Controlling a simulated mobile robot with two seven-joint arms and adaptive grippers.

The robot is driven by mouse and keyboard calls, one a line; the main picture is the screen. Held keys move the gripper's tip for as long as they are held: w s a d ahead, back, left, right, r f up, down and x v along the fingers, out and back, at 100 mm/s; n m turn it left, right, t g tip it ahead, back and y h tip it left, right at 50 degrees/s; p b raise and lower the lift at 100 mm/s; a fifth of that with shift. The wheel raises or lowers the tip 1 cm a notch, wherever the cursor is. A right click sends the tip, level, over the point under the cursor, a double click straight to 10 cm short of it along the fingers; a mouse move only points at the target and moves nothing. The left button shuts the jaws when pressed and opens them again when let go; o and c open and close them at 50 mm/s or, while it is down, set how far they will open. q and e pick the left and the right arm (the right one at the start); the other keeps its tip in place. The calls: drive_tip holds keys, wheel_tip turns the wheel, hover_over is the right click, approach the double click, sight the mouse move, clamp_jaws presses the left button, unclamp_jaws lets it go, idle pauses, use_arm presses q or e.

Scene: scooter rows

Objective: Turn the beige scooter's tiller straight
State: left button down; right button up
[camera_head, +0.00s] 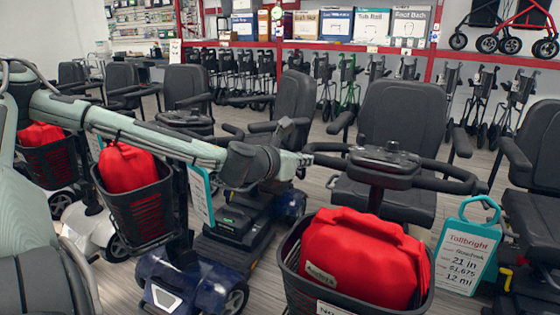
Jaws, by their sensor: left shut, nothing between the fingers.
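The nearest scooter's tiller (385,168) stands at centre right, with a dark console and looped handlebar. Its bar slants, the right end lower in the picture than the left. A black basket (290,262) with a red bag (362,258) hangs in front of it. This scooter's body is mostly hidden, so I cannot tell if it is the beige one. Its black seat (400,120) is behind the tiller. My left gripper (306,160) is shut and empty, at the left end of this handlebar. I cannot tell whether it touches. My right gripper is out of view.
A blue scooter (175,283) with a red-bagged basket stands left, under my left arm. A whitish scooter (88,228) is farther left. A teal price tag (465,255) and a black seat (535,170) are at right. Rollators (345,90) and shelves line the back.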

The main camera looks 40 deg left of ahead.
use_arm(q)
drive_tip(key=a+v, duration=0.1)
drive_tip(key=v, duration=0.8)
drive_tip(key=shift+d, duration=0.35)
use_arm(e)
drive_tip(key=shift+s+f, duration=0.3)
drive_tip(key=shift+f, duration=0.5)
use_arm(q)
drive_tip(key=shift+s+f, duration=0.1)
drive_tip(key=shift+s, duration=0.05)
